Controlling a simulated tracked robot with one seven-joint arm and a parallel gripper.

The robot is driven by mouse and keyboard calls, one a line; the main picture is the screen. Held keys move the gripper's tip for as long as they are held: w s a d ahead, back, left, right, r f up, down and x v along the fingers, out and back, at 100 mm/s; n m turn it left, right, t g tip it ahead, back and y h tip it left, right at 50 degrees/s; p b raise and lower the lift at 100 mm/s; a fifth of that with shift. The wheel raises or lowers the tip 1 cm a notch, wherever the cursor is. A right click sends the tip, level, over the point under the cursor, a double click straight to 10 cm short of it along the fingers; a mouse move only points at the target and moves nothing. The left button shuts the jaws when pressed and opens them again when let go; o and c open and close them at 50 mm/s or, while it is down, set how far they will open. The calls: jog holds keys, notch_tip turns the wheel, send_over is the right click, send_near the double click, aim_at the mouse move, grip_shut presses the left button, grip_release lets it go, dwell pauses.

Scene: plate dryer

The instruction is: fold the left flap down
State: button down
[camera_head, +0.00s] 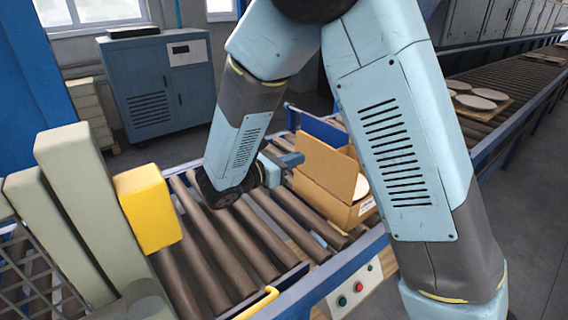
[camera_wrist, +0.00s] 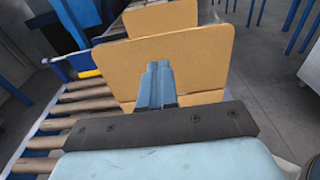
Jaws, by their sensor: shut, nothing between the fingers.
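A cardboard box (camera_head: 312,195) stands on the roller conveyor, partly hidden behind my arm in the head view. Its left flap (camera_head: 327,166) stands up, tilted, on the side toward my gripper. My gripper (camera_head: 297,160) is shut and empty, at the flap's left edge in the head view. In the wrist view my gripper (camera_wrist: 157,66) points at the broad face of an upright flap (camera_wrist: 205,66). Whether the fingertips touch it cannot be told. Another upright flap (camera_wrist: 160,17) shows behind it. A pale round thing inside the box is mostly hidden.
The roller conveyor (camera_head: 205,255) runs under the box, with a blue rail and a button panel (camera_head: 354,290) in front. A yellow block (camera_head: 149,207) stands at the left. Pale discs (camera_head: 477,101) lie on boards on the conveyor at the right.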

aim_at(324, 149)
jog(key=x, duration=0.8)
jog(key=shift+d, duration=0.1)
jog(key=shift+w, duration=0.1)
